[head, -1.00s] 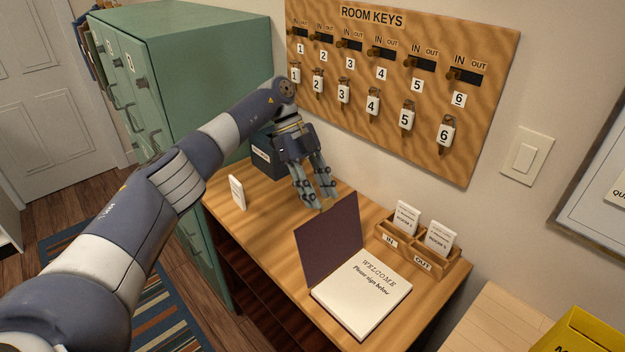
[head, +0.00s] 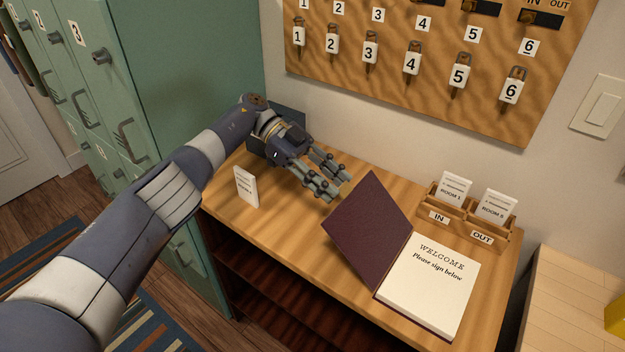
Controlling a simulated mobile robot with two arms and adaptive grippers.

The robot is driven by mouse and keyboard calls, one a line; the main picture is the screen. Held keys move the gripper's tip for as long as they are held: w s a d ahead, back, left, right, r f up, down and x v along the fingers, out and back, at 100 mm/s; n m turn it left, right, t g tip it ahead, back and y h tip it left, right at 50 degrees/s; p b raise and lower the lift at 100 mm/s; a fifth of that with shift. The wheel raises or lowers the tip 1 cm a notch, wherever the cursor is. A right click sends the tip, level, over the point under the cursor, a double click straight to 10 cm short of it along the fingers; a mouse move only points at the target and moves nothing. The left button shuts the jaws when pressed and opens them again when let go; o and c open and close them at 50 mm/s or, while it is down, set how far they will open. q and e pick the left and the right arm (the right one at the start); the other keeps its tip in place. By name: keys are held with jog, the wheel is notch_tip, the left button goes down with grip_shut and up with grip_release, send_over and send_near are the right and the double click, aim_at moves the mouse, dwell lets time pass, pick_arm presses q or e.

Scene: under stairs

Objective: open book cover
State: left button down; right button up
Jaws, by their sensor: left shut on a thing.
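The guest book lies on the wooden desk (head: 290,235), its white "WELCOME" page (head: 428,288) facing up. Its dark maroon cover (head: 368,228) stands raised on the left side of the page, leaning left and away from it. My left gripper (head: 335,186) reaches in from the left over the desk. Its fingers are close together, with the tips at the upper left edge of the cover. The exact contact is hard to see. My right gripper is not in view.
A wooden IN/OUT card holder (head: 468,217) stands behind the page. A small white card (head: 246,187) stands left of the book, and a dark box (head: 290,120) is behind my gripper. Green lockers (head: 180,70) stand left; the key board (head: 420,60) hangs on the wall.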

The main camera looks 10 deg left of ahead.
pick_arm(q)
jog(key=shift+s+d+f+g, duration=0.15)
jog(key=shift+s+d+f, duration=0.05)
jog(key=shift+f, duration=0.2)
jog(key=shift+s+d+f+g, duration=0.15)
jog(key=shift+s+f, duration=0.05)
jog(key=shift+f, duration=0.2)
jog(key=c, duration=1.3)
grip_release()
jog(key=shift+c, duration=0.2)
jog(key=shift+o, duration=1.1)
jog(key=shift+d, duration=0.35)
jog(key=shift+s+d+r, duration=0.1)
jog(key=shift+d+r, duration=0.1)
jog(key=shift+d, duration=0.05)
jog(key=shift+w+a, duration=0.2)
notch_tip(320, 180, up, 10)
